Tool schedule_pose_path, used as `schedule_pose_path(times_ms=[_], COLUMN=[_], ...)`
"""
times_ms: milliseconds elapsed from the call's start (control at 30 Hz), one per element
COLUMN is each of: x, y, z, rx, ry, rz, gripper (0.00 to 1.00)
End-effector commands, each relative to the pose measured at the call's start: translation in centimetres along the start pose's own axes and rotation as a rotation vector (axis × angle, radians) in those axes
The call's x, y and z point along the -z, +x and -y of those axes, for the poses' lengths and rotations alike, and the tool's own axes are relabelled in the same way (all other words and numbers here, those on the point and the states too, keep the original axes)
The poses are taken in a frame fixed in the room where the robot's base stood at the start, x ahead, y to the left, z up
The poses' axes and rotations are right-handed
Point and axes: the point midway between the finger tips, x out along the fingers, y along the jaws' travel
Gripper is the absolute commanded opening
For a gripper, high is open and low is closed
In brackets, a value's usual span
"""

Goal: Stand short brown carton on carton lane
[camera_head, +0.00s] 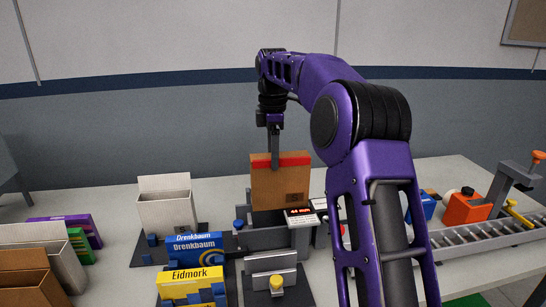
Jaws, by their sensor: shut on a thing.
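The short brown carton (272,190) is upright in the middle of the table, with a red band across its top and a dark printed patch at its lower right. My gripper (274,160) points straight down and is shut on the top of the carton. The carton's lower end is just above or on a dark block beside a small display (299,211); I cannot tell whether it touches. No lane is labelled; a roller track (480,238) at the right may be the carton lane.
A white open box (165,210) stands to the left. Blue Drenkbaum (195,247) and yellow Eidmork (192,285) boxes stand in front. An orange device (466,207) and a tilted arm fixture (510,187) stand by the track. My arm hides part of the table's right side.

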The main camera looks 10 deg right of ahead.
Motion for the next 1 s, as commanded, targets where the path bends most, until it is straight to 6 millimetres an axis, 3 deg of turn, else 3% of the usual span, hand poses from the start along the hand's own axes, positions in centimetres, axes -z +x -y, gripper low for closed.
schedule_pose_path(times_ms=[233, 533, 1000], x=[0.0, 0.0, -0.4], y=[0.2, 2.4, 1.5], z=[0.0, 0.0, 0.0], rx=[0.000, 0.000, -0.004], ry=[0.000, 0.000, 0.004], rz=[0.000, 0.000, 0.000], gripper=[0.05, 0.05, 0.05])
